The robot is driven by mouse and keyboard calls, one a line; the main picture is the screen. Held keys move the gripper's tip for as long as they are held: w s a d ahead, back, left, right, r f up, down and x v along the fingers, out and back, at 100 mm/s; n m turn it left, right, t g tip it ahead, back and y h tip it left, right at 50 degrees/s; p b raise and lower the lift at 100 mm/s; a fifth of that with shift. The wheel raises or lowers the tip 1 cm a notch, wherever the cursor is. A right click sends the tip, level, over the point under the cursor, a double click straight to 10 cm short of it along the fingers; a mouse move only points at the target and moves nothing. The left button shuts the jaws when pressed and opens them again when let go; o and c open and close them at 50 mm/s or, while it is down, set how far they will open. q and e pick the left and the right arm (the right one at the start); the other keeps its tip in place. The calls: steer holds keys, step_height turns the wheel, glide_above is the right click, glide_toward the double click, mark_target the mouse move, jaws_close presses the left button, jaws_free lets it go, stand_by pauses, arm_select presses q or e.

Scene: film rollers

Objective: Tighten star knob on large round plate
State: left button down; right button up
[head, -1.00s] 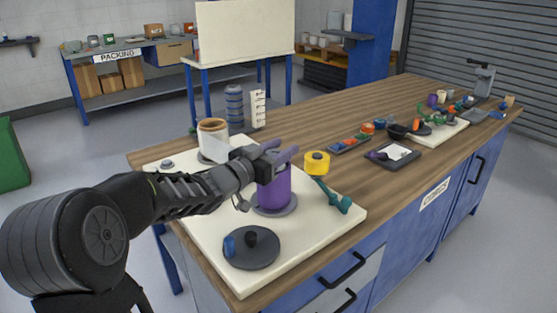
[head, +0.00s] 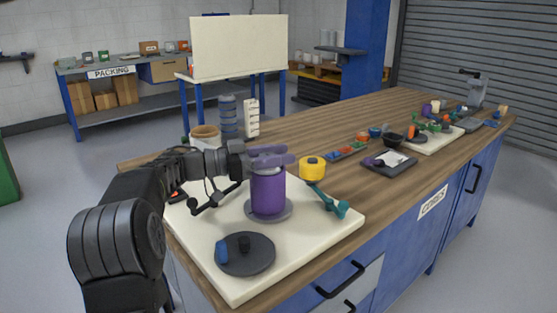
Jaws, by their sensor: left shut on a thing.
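A purple cylinder (head: 268,192) stands upright on a round grey plate (head: 284,212) on the white board. My left gripper (head: 266,153) is level at its top, shut on a flat purple piece that looks like the star knob. My right gripper is not in view.
A tan-topped roller (head: 205,137) is behind my arm. A dark tray (head: 388,166) and several small parts are farther right. The white board's (head: 310,243) front right is clear.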

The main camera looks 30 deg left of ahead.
mark_target(261, 155)
arm_select(q)
steer(key=shift+r, duration=0.1)
steer(key=c, duration=0.8)
jaws_free()
steer(key=shift+s+a, duration=0.35)
steer(key=shift+a, duration=0.05)
steer(key=shift+b+v, duration=0.35)
steer(key=shift+v, duration=1.3)
steer(key=shift+p+v, duration=0.45)
steer(key=shift+v, duration=1.2)
steer(key=shift+s, duration=0.1)
